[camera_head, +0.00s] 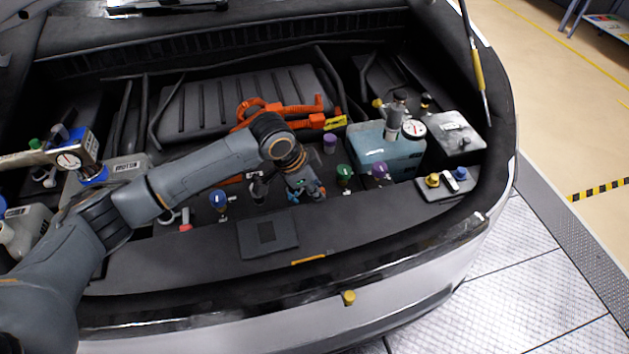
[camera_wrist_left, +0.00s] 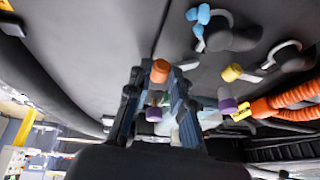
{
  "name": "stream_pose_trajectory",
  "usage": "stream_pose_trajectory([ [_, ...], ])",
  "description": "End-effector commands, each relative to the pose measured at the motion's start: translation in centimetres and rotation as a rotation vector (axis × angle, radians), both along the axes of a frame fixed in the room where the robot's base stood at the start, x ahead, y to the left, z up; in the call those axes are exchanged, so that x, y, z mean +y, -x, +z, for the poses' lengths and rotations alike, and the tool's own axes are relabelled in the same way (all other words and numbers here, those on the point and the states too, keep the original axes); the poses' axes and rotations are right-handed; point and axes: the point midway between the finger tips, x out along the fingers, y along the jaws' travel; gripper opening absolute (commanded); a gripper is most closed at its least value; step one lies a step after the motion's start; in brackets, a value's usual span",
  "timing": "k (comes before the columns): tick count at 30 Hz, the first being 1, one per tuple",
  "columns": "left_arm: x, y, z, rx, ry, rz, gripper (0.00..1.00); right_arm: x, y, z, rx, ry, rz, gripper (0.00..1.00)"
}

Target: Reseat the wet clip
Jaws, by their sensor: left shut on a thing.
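My left gripper (camera_head: 309,190) reaches down into the engine bay, near the row of coloured caps and fittings in front of the black panel. In the left wrist view its two fingers (camera_wrist_left: 160,98) are shut on an orange-topped piece (camera_wrist_left: 160,71). I cannot tell whether this piece is the wet clip. In that view a light blue fitting (camera_wrist_left: 204,14), a yellow fitting (camera_wrist_left: 232,73) and a purple fitting (camera_wrist_left: 228,104) sit apart from the fingers, to the right. The gripper largely hides the held piece in the head view. My right gripper does not show.
A teal reservoir (camera_head: 377,155) with a gauge (camera_head: 414,129) stands right of the gripper. Orange hoses (camera_head: 285,111) lie behind it. Green (camera_head: 344,172) and purple (camera_head: 380,169) caps stand close on the right, a blue cap (camera_head: 219,198) on the left. The front ledge (camera_head: 370,228) is mostly clear.

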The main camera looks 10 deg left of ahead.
Motion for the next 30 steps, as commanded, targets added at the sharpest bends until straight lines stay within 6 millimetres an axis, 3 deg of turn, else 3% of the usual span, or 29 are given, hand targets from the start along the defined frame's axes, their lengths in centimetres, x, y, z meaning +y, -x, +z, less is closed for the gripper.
stream_pose_trajectory([
  [10,0.1,0.3,-0.5,-0.006,-0.01,0.001,0.0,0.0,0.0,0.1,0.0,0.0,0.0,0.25],
  [11,0.1,0.3,-0.5,-0.006,-0.01,0.001,0.27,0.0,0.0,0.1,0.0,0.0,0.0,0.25],
  [13,0.1,0.3,-0.5,-0.007,-0.009,0.002,0.42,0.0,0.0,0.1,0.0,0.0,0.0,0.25],
  [14,0.1,0.3,-0.5,-0.008,-0.01,0.001,0.44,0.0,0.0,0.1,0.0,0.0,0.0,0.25],
  [23,0.0,0.2,-0.1,-0.011,-0.007,0.0,0.44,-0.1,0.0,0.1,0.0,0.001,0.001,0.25],
  [30,1.0,0.9,2.8,-0.015,-0.006,-0.001,0.44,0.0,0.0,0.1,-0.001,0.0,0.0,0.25],
])
